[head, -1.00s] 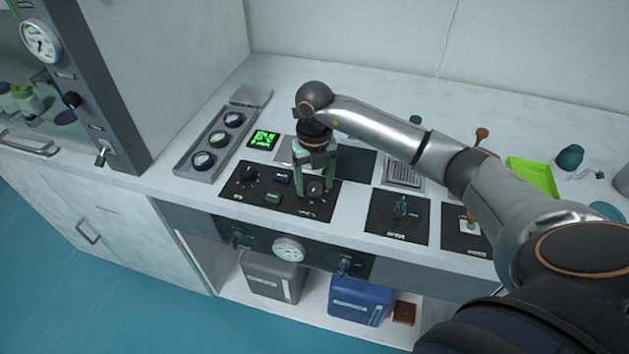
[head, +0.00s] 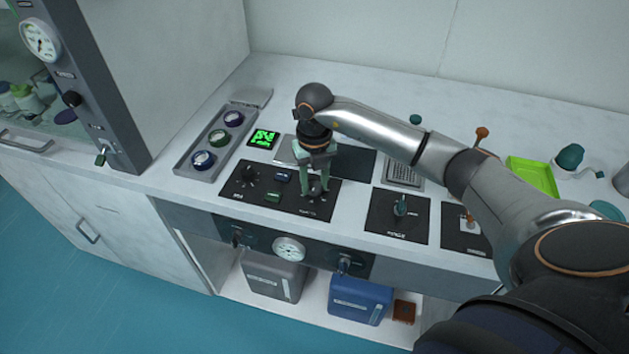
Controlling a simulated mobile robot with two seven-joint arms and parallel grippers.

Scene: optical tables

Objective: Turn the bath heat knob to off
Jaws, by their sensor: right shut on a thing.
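A black control panel (head: 285,206) lies flat on the bench, with a round black knob (head: 250,174) at its left and another knob (head: 317,187) at its right. I cannot read the labels, so I cannot tell by lettering which one is the bath heat knob. My right gripper (head: 316,186) points down over the panel, its green fingers shut on the right knob, which they partly hide. My left gripper is not in view.
A grey tray (head: 193,167) with several round dials and a green-lit display (head: 264,138) sit left of the gripper. A panel with a green lever (head: 401,207) is to the right. A bright green tray (head: 536,177) is farther right.

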